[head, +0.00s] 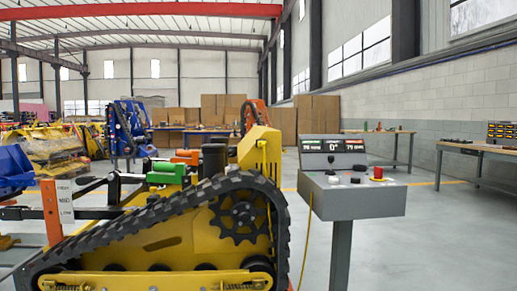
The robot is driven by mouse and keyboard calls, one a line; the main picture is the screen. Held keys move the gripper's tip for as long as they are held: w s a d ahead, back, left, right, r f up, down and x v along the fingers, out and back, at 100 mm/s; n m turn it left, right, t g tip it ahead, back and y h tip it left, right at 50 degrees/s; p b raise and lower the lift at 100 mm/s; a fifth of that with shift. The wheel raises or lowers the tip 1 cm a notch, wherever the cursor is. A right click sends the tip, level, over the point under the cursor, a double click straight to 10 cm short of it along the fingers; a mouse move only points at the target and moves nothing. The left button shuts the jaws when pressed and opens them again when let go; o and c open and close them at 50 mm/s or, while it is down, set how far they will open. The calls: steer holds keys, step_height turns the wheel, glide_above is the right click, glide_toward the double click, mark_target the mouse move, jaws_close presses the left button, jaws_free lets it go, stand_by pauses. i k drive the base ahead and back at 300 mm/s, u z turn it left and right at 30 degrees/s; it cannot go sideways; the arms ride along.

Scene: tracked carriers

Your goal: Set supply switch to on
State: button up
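A grey control console (352,203) stands on a post right of the yellow tracked carrier (170,245). Its top carries a small black lever (331,160), a pale round knob (334,180), a dark knob (355,180) and a red button (377,172). A display panel (334,145) at its back shows lit readouts, too small to read surely. I cannot tell which control is the supply switch, nor its position. My gripper is not in view.
The carrier's black track fills the lower left, close beside the console. A yellow cable (308,235) hangs between them. Workbenches (475,150) stand along the right wall. The grey floor right of the console is clear. Cardboard boxes (222,108) stand at the back.

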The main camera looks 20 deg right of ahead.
mark_target(378, 171)
steer(key=z, duration=2.05)
steer(key=i, duration=0.75)
steer(key=z, duration=0.15)
